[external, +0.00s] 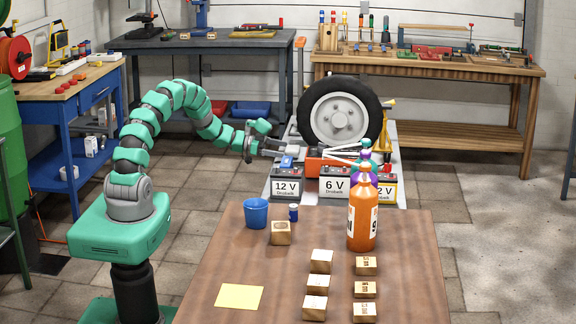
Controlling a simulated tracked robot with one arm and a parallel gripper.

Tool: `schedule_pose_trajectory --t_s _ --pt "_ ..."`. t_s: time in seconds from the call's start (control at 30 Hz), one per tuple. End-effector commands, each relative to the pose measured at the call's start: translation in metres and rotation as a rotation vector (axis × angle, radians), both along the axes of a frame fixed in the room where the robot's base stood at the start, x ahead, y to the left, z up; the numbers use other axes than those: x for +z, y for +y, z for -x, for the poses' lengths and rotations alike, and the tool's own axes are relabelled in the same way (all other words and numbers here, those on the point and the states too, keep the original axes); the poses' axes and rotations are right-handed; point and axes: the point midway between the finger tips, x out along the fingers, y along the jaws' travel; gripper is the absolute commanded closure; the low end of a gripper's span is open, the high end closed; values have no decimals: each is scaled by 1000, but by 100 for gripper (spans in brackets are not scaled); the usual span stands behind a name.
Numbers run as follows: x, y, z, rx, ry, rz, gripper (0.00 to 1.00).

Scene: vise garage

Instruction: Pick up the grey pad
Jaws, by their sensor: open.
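My gripper (273,148) is at the left side of the grey bench behind the wooden table, pointing right. Its jaws are open, small and partly confused with the parts behind them. A small light grey piece (291,145) shows just right of the jaws; it may be the grey pad, but I cannot tell for sure. I cannot tell whether the jaws touch it. A small blue item (287,161) is just below it. An orange tool body (325,159) with silver bars lies to the right, above the batteries.
A wheel (340,118) stands behind the orange tool. Batteries marked 12 V (285,188) and 6 V (334,187) stand in front. The wooden table (235,270) holds an orange bottle (361,215), a blue cup (255,213) and several wooden blocks (321,261).

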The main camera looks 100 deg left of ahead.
Motion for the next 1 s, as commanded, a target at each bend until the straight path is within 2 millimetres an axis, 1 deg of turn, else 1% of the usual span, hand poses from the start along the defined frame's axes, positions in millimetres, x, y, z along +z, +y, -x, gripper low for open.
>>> schedule_pose_trajectory --t_s 0.03,0.1,0.37,0.43,0.7,0.8,0.97,1.0 --pt "-2 0 -8 -1 -1 -2 0" --pt "-3 0 -16 -2 -2 0 0" --pt "-4 1 -27 0 -2 1 0" --pt "-6 2 -34 -1 -2 0 0" --pt "-10 6 -70 0 -1 -1 0" --pt "-9 6 -75 0 -1 1 0" --pt "-8 6 -75 1 -1 1 0" --pt "-8 6 -75 1 -1 1 6"
